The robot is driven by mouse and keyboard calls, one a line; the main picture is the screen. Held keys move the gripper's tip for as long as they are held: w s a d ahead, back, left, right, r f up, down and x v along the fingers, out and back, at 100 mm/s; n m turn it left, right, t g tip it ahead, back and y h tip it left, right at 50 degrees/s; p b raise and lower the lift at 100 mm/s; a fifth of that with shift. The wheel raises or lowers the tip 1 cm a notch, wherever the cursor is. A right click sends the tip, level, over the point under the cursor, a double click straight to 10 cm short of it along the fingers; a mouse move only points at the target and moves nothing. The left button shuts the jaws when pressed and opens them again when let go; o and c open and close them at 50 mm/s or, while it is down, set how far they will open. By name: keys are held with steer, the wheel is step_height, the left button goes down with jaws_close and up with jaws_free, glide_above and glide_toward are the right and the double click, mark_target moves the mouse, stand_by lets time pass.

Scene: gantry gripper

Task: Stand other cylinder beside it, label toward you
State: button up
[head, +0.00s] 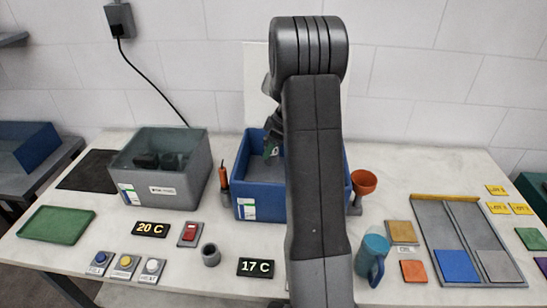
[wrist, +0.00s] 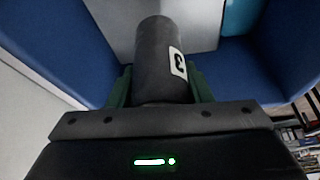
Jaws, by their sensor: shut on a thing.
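My gripper (wrist: 160,88) is shut on a dark grey cylinder (wrist: 156,60), with a green finger on either side. The cylinder carries a white label with a dark "3" on its right side in the wrist view. In the head view my gripper (head: 270,148) is at the blue bin (head: 262,204), and my arm hides much of both; the held cylinder cannot be made out there. Blue bin walls (wrist: 235,70) surround the cylinder in the wrist view.
A grey bin (head: 192,192) stands left of the blue bin. An orange funnel-like cup (head: 364,183) and a blue mug (head: 373,255) are at right. Displays (head: 256,267), a red switch (head: 189,234) and buttons (head: 124,265) occupy the front left. A divided grey tray (head: 440,235) lies far right.

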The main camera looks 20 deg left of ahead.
mark_target(270, 157)
steer(key=shift+f+p, duration=0.3)
steer(key=shift+f, duration=1.85)
steer(key=shift+f, duration=0.2)
steer(key=o, duration=1.3)
steer(key=shift+r, duration=0.1)
steer(key=shift+r, duration=0.2)
steer(key=b+v, duration=0.1)
steer(key=v, duration=1)
steer(key=shift+d+r, duration=0.25)
steer(key=shift+r, duration=0.1)
